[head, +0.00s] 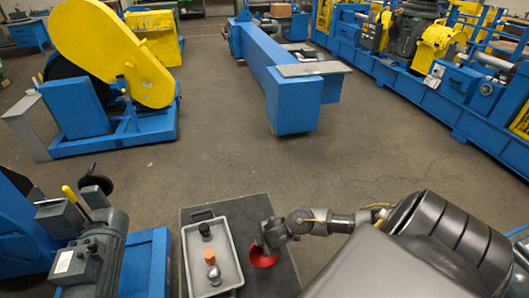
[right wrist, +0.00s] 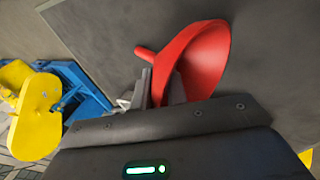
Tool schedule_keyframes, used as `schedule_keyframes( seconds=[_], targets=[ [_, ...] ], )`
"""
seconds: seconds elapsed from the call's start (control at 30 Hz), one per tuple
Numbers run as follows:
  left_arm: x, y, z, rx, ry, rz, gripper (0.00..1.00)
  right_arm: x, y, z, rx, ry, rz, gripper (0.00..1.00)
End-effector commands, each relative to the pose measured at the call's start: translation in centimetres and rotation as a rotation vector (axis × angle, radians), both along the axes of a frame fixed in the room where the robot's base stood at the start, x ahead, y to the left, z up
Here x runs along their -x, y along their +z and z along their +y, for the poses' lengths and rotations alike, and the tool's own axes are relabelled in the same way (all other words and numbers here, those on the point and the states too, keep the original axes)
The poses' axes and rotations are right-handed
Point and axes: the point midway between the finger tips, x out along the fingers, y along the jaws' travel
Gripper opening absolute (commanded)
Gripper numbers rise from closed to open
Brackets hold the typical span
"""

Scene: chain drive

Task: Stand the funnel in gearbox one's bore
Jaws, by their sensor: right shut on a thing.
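The red funnel (head: 264,259) is held at the end of my right arm, just right of the grey tray in the head view. In the right wrist view the funnel (right wrist: 204,58) lies tilted, its wide mouth to the right and its narrow spout pointing left. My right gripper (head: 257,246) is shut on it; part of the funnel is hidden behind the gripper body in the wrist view. A grey motor-like unit (head: 92,262) stands at the lower left of the head view. I cannot tell which thing is gearbox one, and no bore is visible. My left gripper is not in view.
The grey tray (head: 229,262) on a dark tabletop (head: 276,284) holds a black part (head: 205,230), an orange part (head: 209,256) and a silvery part (head: 214,273). Blue and yellow machines (head: 115,60) stand beyond.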

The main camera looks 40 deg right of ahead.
Motion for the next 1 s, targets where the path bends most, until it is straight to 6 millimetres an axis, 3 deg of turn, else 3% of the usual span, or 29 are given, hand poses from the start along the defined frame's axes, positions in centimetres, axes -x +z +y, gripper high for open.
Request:
schedule_keyframes(
  seconds=[0.17, 0.37, 0.67, 1.0],
  targets=[
    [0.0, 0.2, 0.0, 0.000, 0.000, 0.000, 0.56, 0.1, 0.5, 0.1, -0.001, 0.002, 0.001, 0.00],
    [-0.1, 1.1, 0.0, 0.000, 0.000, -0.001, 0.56, 0.0, 3.4, 0.0, -0.001, 0.002, -0.002, 0.00],
    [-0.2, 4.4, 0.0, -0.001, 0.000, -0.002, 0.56, 4.3, 9.5, 2.4, -0.001, 0.004, 0.000, 0.00],
    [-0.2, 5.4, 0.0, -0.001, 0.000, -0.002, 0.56, 10.0, 11.9, 5.5, -0.002, 0.003, 0.002, 0.00]
  ],
)
